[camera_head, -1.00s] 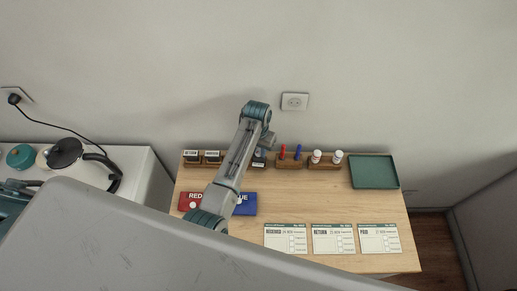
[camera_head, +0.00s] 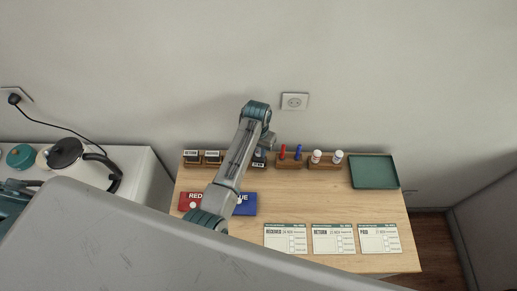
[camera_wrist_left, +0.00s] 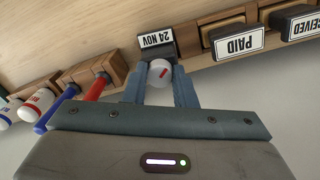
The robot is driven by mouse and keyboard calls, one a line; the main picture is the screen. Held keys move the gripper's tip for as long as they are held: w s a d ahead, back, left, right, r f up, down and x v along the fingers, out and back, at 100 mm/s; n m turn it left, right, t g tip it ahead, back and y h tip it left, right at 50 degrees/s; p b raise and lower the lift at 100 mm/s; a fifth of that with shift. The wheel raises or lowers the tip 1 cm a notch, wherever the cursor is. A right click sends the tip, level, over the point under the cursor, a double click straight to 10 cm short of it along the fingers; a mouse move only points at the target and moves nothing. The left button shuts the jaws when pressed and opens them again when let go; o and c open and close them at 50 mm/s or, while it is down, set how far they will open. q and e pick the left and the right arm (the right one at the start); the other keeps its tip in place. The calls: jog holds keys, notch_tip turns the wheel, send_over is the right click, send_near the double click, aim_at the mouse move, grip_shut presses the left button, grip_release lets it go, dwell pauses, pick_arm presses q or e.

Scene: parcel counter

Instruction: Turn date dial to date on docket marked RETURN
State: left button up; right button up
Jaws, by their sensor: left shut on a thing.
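The date stamp (camera_wrist_left: 157,39) stands at the back of the counter and its window reads 24 NOV in the left wrist view. Its white dial knob (camera_wrist_left: 160,73) has a red mark. My left gripper (camera_wrist_left: 160,80) is shut on this knob, one finger on each side. In the head view, the left gripper (camera_head: 267,143) is partly hidden by its own arm, beside the date stamp (camera_head: 259,159). The RETURN docket (camera_head: 333,241) lies in the middle of three dockets at the front; its date is too small to read surely. My right gripper is out of view.
The RECEIVED docket (camera_head: 286,240) and PAID docket (camera_head: 380,240) flank it. Word stamps (camera_head: 201,158), a rack with red and blue pens (camera_head: 290,163) and white bottles (camera_head: 327,162) line the back. Red and blue pads (camera_head: 243,208) lie under my arm. A green tray (camera_head: 374,171) is at right.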

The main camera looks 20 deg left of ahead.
aim_at(258, 151)
pick_arm(q)
jog(key=o, duration=1)
notch_tip(258, 151, up, 11)
jog(key=b, duration=0.3)
jog(key=shift+a, duration=0.1)
jog(key=shift+f, duration=0.1)
